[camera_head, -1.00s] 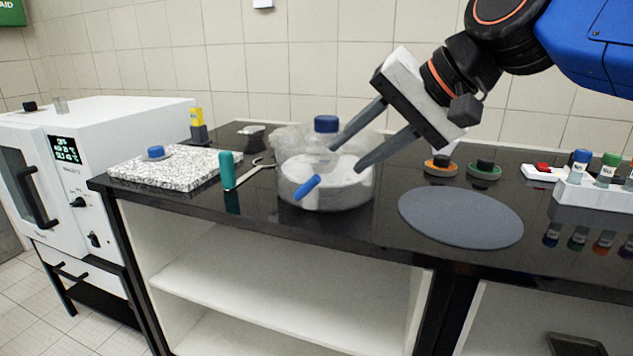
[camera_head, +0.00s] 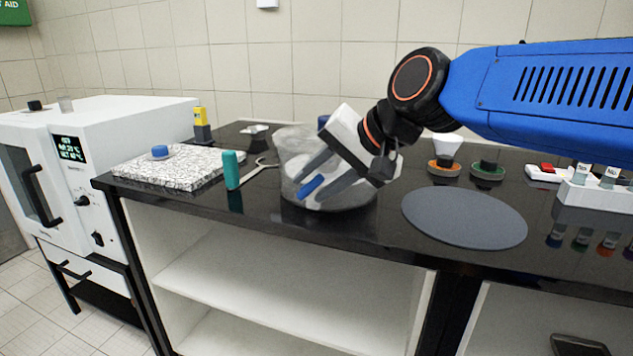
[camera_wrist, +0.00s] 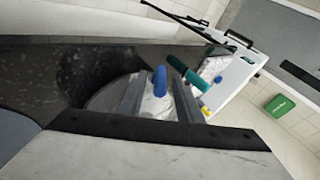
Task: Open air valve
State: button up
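The air valve appears to be the blue lever (camera_head: 311,187) on the front of a clear round glass vessel (camera_head: 293,150). It slants down to the left, and in the wrist view the blue lever (camera_wrist: 159,80) lies between my fingers. My gripper (camera_head: 309,183) reaches in from the upper right, in front of the vessel. Its fingers are open, one on each side of the lever, with gaps showing in the wrist view (camera_wrist: 155,95). Contact with the glass cannot be told. The vessel's blue top cap (camera_head: 323,120) is mostly hidden behind my gripper.
A teal-handled tool (camera_head: 231,170) stands left of the vessel, near a speckled slab (camera_head: 180,177). A grey round mat (camera_head: 465,218) lies to the right. A white oven (camera_head: 110,140) is at the left, and a vial rack (camera_head: 597,195) at the right.

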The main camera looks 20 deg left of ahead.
grip_shut()
jog(key=shift+a, duration=0.1)
jog(key=h, duration=0.2)
jog(key=a+h, duration=0.1)
jog(key=shift+r, duration=0.3)
jog(key=shift+w+a+r+n+g+h, duration=0.1)
jog(key=shift+a+n+g+h, duration=0.05)
jog(key=shift+h, duration=0.6)
jog(key=shift+a+r+n+g+h, duration=0.1)
jog(key=shift+n+g+h, duration=0.05)
jog(key=shift+h, duration=0.6)
